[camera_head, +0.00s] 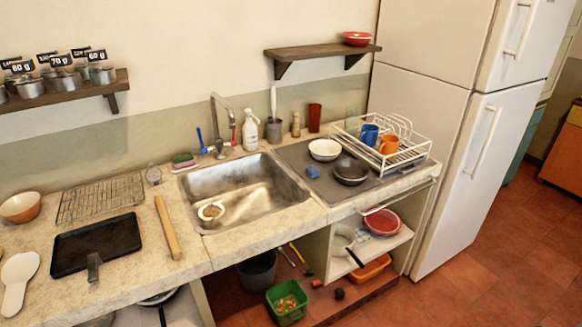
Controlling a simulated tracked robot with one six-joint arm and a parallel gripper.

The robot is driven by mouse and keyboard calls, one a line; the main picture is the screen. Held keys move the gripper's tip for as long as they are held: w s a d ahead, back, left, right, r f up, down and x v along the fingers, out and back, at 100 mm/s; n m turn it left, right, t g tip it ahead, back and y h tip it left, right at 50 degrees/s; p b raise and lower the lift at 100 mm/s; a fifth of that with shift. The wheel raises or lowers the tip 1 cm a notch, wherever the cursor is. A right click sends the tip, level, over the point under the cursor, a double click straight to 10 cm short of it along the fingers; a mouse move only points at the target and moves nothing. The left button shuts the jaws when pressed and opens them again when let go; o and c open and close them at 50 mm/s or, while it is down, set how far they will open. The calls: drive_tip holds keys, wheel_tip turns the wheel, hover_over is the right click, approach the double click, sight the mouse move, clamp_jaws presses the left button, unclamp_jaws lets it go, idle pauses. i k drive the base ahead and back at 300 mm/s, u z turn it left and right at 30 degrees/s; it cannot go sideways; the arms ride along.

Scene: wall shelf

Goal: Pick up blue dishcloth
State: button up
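A small crumpled blue cloth (312,172), which looks like the blue dishcloth, lies on the dark grey mat (299,153) right of the sink. It sits just left of a dark bowl (351,171) and below a white bowl (325,150) in the picture. Nothing covers it in this view. My gripper is not in view, so I cannot see whether it is open or what it holds.
A metal sink (225,184) is left of the cloth. A white dish rack (403,157) with a blue mug (369,134) and an orange mug (389,144) stands to the right. A wall shelf (320,53) hangs above. The red tiled floor (470,270) is open at the right.

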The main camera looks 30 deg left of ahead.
sight(312, 172)
drive_tip(key=u, duration=0.35)
drive_tip(key=i, duration=0.6)
drive_tip(key=u, duration=1)
drive_tip(key=i, duration=0.85)
drive_tip(key=u, duration=0.65)
